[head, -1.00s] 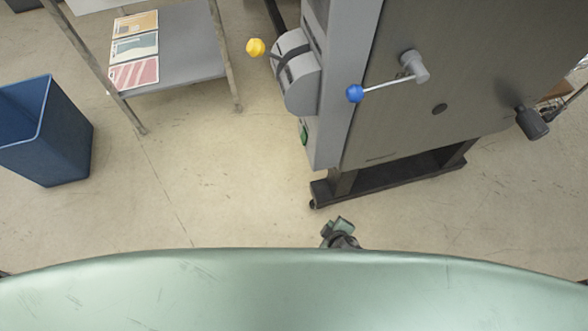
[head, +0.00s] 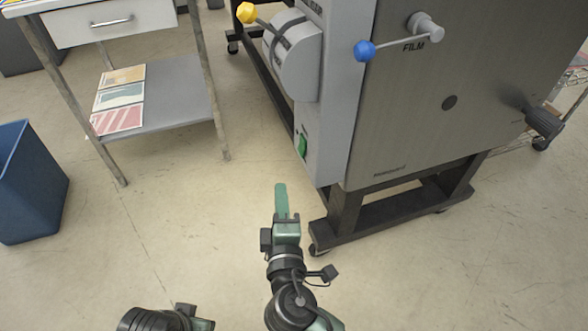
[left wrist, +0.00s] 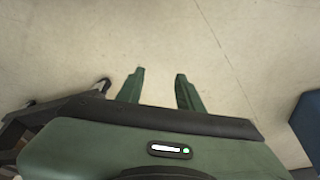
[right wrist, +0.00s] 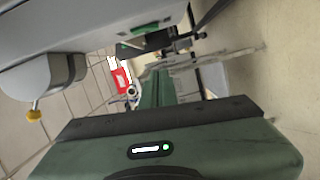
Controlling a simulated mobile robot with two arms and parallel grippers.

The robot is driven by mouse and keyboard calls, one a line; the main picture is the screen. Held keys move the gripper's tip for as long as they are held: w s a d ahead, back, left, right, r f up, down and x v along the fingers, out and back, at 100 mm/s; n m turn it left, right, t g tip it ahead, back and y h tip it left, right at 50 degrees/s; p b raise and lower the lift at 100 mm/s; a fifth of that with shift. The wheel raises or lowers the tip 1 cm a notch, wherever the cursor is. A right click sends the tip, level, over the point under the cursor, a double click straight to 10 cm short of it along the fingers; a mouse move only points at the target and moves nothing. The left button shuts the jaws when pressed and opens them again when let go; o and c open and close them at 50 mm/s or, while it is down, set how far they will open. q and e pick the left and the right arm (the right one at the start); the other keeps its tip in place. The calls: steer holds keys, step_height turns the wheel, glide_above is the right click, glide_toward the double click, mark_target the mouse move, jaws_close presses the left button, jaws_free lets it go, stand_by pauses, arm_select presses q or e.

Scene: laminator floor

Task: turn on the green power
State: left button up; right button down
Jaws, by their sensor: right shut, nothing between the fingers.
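The green power switch (head: 301,144) sits low on the narrow grey end face of the laminator (head: 400,110). In the right wrist view a green patch, likely the same switch (right wrist: 137,29), shows on the machine's grey side near the top. My right gripper (head: 281,186) is shut and empty, pointing forward in front of the machine's lower left corner, apart from the switch. Its closed fingers also show in the right wrist view (right wrist: 157,75). My left gripper (left wrist: 159,73) is open and empty over bare floor in the left wrist view; in the head view only part of it shows at the bottom edge.
The laminator carries a yellow-knobbed lever (head: 246,12) and a blue-knobbed FILM lever (head: 364,51) above the switch. Its dark wheeled stand (head: 400,212) is right of my right gripper. A shelf table (head: 175,103) and a blue bin (head: 32,185) stand left. Floor between is clear.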

mark_target(302, 146)
steer(key=shift+w, duration=0.1)
